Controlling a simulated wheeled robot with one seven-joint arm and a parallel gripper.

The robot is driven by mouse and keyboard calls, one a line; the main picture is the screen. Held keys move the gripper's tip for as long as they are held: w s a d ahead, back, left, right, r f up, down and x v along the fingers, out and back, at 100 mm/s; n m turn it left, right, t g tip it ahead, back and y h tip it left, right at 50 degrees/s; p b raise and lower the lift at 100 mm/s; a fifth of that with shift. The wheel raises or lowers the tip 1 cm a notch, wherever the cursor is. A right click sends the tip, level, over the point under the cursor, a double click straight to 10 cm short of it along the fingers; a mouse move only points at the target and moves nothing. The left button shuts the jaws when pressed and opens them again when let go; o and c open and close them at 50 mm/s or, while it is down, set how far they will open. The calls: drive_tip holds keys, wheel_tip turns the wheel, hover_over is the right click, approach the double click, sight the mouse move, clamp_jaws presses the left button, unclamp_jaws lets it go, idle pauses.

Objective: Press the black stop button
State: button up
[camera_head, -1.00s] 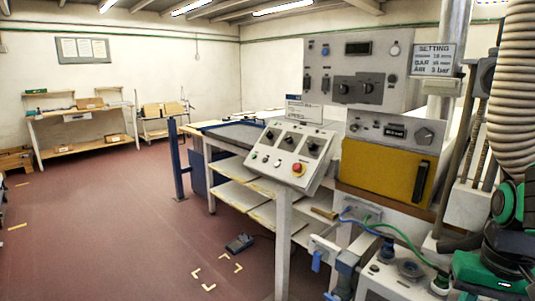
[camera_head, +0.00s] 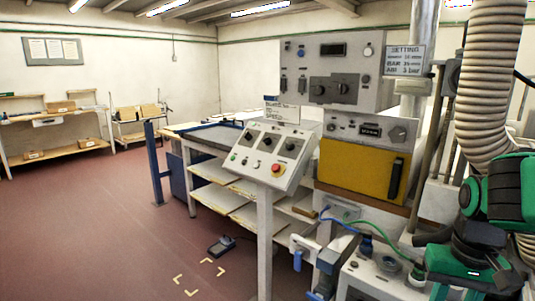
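A grey sloped control panel (camera_head: 266,156) stands on a post left of centre in the head view. Its upper part carries several dark rotary knobs. Along its lower edge is a row of small buttons, with a green one (camera_head: 233,157) at the left end and a red mushroom button (camera_head: 277,170) on a yellow base at the right. My green and black arm shows at the right edge, well apart from the panel. My gripper is not in view.
Right of the panel stands a machine with a yellow door (camera_head: 362,170) and a grey instrument box (camera_head: 333,75) above. A foot pedal (camera_head: 221,245) lies on the floor near yellow corner marks. A blue post (camera_head: 154,163) stands further left. The red floor at left is clear.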

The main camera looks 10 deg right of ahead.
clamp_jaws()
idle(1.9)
